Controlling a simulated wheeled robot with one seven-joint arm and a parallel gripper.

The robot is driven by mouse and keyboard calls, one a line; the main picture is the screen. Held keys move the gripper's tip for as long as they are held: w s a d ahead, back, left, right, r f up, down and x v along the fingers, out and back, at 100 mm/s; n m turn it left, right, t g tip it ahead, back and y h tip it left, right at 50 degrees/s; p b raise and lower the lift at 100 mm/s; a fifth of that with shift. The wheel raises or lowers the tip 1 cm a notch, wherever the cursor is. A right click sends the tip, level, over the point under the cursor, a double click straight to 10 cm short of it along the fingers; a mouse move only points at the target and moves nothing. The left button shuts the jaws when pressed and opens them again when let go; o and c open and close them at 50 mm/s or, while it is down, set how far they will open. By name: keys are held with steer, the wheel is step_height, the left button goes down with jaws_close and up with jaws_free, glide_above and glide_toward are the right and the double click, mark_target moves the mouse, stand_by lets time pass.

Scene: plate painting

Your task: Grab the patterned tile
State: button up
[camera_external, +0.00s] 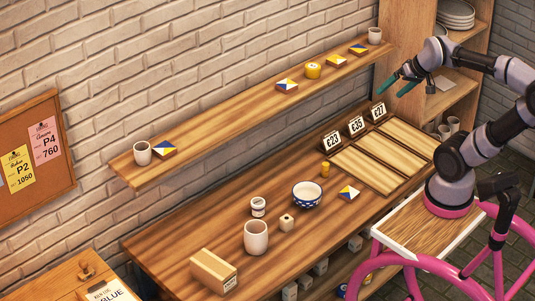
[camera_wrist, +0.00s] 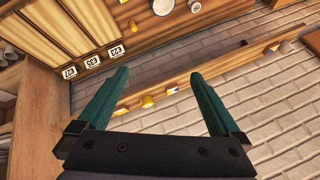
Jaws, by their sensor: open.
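Several patterned tiles in white, yellow and blue are in view. In the external view, one tile (camera_external: 349,192) lies on the table beside the bowl. My gripper (camera_external: 390,91) is open and empty, in the air by the shelf's right end. In the wrist view, its teal fingers (camera_wrist: 158,76) are spread, with a shelf tile (camera_wrist: 172,90) beyond them.
A yellow pot (camera_external: 313,70) and cups (camera_external: 374,35) (camera_external: 142,153) share the shelf. The table holds a blue-white bowl (camera_external: 307,195), a tall cup (camera_external: 256,237), a box (camera_external: 213,270), wooden panels (camera_external: 367,170) and price cards (camera_external: 356,125). A cabinet (camera_external: 405,30) stands behind my arm.

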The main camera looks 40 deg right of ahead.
steer(key=w+f+m+g+y, duration=0.1)
steer(key=w+f+m+g, duration=0.2)
steer(key=w+f, duration=0.5)
steer(key=m+g+y, duration=0.1)
steer(key=m+g, duration=0.1)
steer(key=m, duration=0.2)
glide_above(349, 192)
steer(key=d, duration=0.1)
step_height(349, 192, down, 11)
steer(key=f+m, duration=0.2)
steer(key=f, duration=0.6)
steer(key=d+f+m+g, duration=0.1)
steer(key=f+m, duration=0.1)
steer(key=f, duration=0.6)
steer(key=d+f+m+g, duration=0.1)
steer(key=f, duration=0.7)
steer(key=shift+w+f+m, duration=0.1)
steer(key=shift+m, duration=0.3)
steer(key=shift+x, duration=3.15)
steer(key=c, duration=1.4)
steer(key=shift+c, duration=0.2)
